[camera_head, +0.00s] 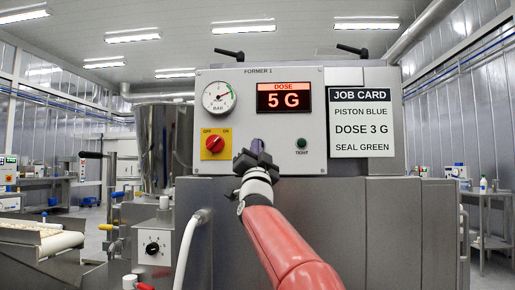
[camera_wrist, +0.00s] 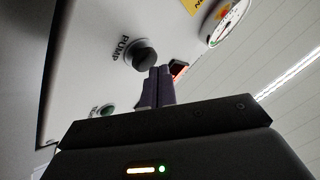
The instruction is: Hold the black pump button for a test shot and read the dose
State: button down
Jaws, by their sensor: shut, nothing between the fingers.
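The black pump button (camera_wrist: 144,55), labelled PUMP, shows in the wrist view on the light panel. My gripper (camera_wrist: 161,70) is shut and empty, its purple fingertips at the button's lower right edge; I cannot tell whether they touch it. In the head view my gripper (camera_head: 257,147) is in front of the panel (camera_head: 310,105) and hides the pump button. The red-lit dose display (camera_head: 284,97) above it reads 5 G. The job card (camera_head: 361,122) to the right reads piston blue, dose 3 G, seal green.
A pressure gauge (camera_head: 218,97) and a red OFF/ON switch (camera_head: 213,144) are left of my gripper. A white box with a black dial (camera_head: 152,249) and a pale hose (camera_head: 187,250) are lower left.

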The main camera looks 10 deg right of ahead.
jog(key=shift+s+a, duration=0.1)
jog(key=shift+s, duration=0.3)
jog(key=shift+s+a+b, duration=0.25)
jog(key=shift+s+b, duration=0.3)
jog(key=shift+s, duration=0.25)
jog(key=shift+s+a+b, duration=0.3)
jog(key=shift+s+b, duration=0.3)
jog(key=shift+s, duration=0.15)
jog(key=shift+s+a+b, duration=0.25)
jog(key=shift+s+b, duration=0.3)
jog(key=shift+s, duration=0.25)
